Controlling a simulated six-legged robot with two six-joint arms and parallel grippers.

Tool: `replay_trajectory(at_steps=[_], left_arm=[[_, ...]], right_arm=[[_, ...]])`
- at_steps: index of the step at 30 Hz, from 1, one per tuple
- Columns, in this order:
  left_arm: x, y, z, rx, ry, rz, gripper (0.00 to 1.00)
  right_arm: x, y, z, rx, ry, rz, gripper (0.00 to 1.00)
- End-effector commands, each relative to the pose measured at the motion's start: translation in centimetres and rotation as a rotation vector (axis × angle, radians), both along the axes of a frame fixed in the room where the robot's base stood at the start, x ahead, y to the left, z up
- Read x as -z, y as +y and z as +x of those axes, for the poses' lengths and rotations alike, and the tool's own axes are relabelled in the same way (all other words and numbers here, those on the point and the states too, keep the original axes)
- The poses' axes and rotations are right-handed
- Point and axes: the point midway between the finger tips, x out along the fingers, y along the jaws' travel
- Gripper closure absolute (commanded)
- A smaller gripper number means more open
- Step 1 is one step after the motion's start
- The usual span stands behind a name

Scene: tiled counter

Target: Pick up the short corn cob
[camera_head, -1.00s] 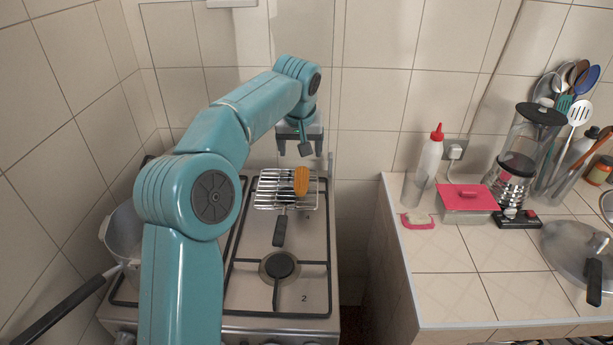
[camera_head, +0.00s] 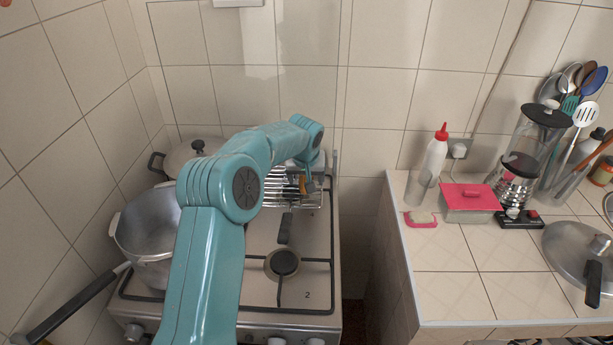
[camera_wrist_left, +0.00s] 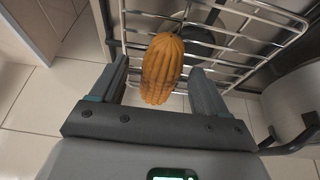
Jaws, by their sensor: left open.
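The short corn cob (camera_wrist_left: 163,66) is orange-yellow and ridged, and it lies on a wire rack (camera_wrist_left: 245,45). In the head view only a small part of the cob shows beside my gripper, over the rack (camera_head: 283,205). My left gripper (camera_wrist_left: 160,72) is open, with one finger on each side of the cob in the wrist view. I cannot tell whether either finger touches it. In the head view my arm and the left gripper (camera_head: 306,180) hide most of the cob. My right gripper is not in view.
The rack with its black handle (camera_head: 284,229) rests on the stove (camera_head: 250,285). A large open pot (camera_head: 125,235) and a lidded pot (camera_head: 192,157) stand to the left. A tiled counter (camera_head: 445,285) with bottle, red-lidded box and utensils is to the right.

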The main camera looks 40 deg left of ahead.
Motion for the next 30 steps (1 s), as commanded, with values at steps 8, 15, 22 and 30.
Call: replay_trajectory(at_steps=[8, 15, 22, 30], left_arm=[[1.1, 0.3, 0.5, 0.000, -0.002, 0.001, 0.25], [1.1, 0.3, 0.4, 0.001, -0.002, 0.001, 0.80], [1.0, 0.3, 0.4, 0.001, -0.002, 0.001, 0.85], [-0.6, 0.4, 0.5, 0.000, -0.006, 0.004, 0.85]], right_arm=[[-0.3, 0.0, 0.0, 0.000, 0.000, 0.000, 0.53], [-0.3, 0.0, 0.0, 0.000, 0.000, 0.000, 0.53], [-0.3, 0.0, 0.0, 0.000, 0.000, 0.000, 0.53], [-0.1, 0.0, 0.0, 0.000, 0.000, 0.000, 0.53]])
